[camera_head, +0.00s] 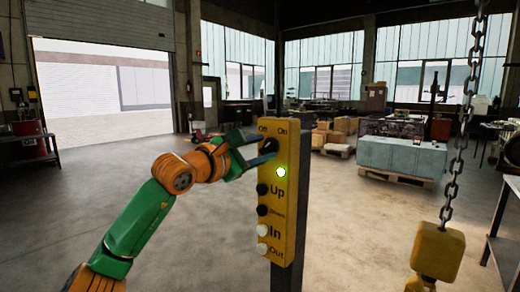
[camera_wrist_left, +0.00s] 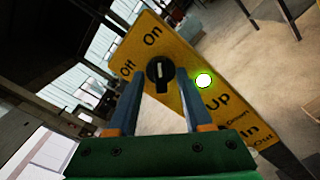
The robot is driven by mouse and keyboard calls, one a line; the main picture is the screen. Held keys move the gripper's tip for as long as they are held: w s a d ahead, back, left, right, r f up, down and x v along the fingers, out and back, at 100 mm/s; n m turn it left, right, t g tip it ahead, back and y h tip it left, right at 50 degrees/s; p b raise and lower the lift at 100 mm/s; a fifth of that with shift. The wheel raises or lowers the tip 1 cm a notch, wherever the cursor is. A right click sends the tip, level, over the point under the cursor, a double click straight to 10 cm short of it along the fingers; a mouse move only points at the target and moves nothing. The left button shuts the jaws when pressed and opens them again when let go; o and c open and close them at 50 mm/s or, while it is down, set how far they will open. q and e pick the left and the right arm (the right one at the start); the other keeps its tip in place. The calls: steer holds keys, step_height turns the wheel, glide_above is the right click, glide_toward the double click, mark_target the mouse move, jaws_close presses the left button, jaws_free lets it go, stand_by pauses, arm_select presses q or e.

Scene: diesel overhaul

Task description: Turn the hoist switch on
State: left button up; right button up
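The yellow hoist control box (camera_head: 285,190) stands on a dark post in the head view. Its black rotary switch (camera_wrist_left: 159,72) is near the top, under the "Off" and "On" labels. In the left wrist view the white mark on the knob points toward "On". A round lamp (camera_head: 281,172) beside it glows green; it also shows in the left wrist view (camera_wrist_left: 204,80). My left gripper (camera_wrist_left: 160,74) is at the switch, with one blue finger on each side of the knob and small gaps visible. In the head view its fingers (camera_head: 264,152) partly hide the knob. My right gripper is out of view.
Below the lamp are black Up and Down buttons and white In and Out buttons (camera_head: 262,230). A chain (camera_head: 458,165) with a yellow hook block (camera_head: 437,252) hangs at right. A grey crate on a pallet (camera_head: 402,157) stands behind.

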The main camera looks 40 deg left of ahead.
arm_select(q)
steer(key=shift+s+f+b, duration=0.2)
steer(key=shift+s+b, duration=0.15)
steer(key=shift+b, duration=0.05)
steer(key=s+b, duration=0.2)
steer(key=s, duration=0.4)
steer(key=shift+s+a+r+b, duration=0.2)
steer(key=shift+a+b, duration=0.05)
steer(key=shift+b, duration=0.15)
